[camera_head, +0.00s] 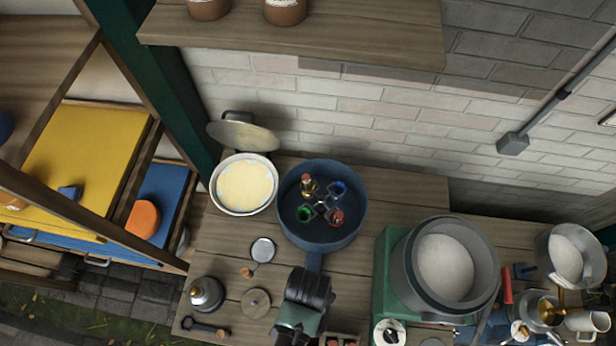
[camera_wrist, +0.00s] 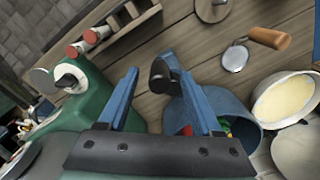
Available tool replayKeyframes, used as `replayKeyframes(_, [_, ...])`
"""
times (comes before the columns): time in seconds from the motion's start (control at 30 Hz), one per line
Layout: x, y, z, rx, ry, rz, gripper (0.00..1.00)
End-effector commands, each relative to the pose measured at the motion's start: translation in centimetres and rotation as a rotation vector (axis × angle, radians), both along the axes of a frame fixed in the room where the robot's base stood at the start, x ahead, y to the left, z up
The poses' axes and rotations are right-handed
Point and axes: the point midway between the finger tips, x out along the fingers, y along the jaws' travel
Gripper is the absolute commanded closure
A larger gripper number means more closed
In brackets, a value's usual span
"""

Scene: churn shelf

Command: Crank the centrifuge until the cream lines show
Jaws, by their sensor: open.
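The centrifuge is a round blue drum (camera_head: 322,243) on the wooden bench, holding several small tubes with red, green, blue and amber colours. Cream lines cannot be made out in them. In the wrist view the drum (camera_wrist: 232,104) is partly hidden behind my right finger. A dark knob (camera_wrist: 161,84) on a blue piece beside the drum shows between the fingertips; contact cannot be told. My gripper (camera_wrist: 158,72) is open, with two blue fingers apart. In the head view, my dark wrist covers the area just in front of the drum.
A green machine (camera_head: 388,262) with a large metal bowl (camera_head: 483,268) stands close on the right. An open cream pot (camera_head: 243,210) is at the drum's left. A ladle (camera_head: 262,250), a bell-shaped metal item (camera_head: 205,294) and a tube rack (camera_wrist: 120,32) are nearby.

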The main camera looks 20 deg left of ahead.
Motion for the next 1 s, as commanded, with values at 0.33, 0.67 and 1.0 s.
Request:
replayKeyframes(0.33, [0.0,0.0,2.9,0.000,-0.001,0.001,0.34])
replayKeyframes(0.67, [0.0,0.0,5.5,0.000,0.000,0.001,0.34])
replayKeyframes(1.0, [-0.1,0.0,6.6,0.000,0.001,0.001,0.34])
